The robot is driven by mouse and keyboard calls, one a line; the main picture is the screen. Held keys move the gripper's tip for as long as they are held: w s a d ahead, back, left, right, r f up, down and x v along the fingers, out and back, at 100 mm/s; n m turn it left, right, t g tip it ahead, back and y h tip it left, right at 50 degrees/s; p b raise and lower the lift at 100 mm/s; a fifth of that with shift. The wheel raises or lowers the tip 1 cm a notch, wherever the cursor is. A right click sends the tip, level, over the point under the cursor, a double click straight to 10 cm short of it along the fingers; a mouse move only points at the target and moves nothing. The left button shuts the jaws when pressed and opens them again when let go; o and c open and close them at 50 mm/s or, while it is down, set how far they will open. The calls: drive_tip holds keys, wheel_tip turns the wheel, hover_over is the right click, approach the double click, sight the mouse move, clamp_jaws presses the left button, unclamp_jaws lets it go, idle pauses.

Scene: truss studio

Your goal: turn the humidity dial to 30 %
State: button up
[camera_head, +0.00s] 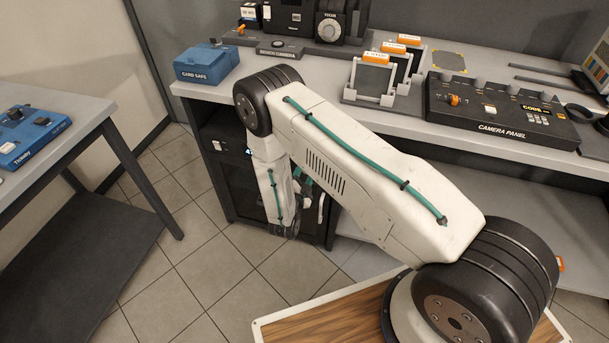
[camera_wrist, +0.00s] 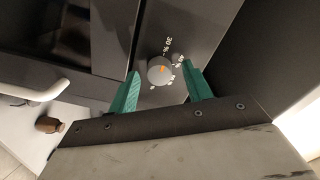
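The exact value under the mark cannot be told. My gripper (camera_wrist: 162,71) is open, with one green finger on each side of the dial in the picture. I cannot tell whether either finger touches it.
A white bar handle (camera_wrist: 35,92) is left of the dial in the wrist view, with a small brown object (camera_wrist: 48,125) below it. The bench (camera_head: 330,95) overhangs the cabinet and carries the camera panel (camera_head: 500,112) and a blue card safe (camera_head: 206,63). Open tiled floor lies left of the cabinet.

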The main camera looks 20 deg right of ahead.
drive_tip(key=v, duration=0.7)
drive_tip(key=shift+s+a, duration=0.2)
drive_tip(key=shift+s, duration=0.15)
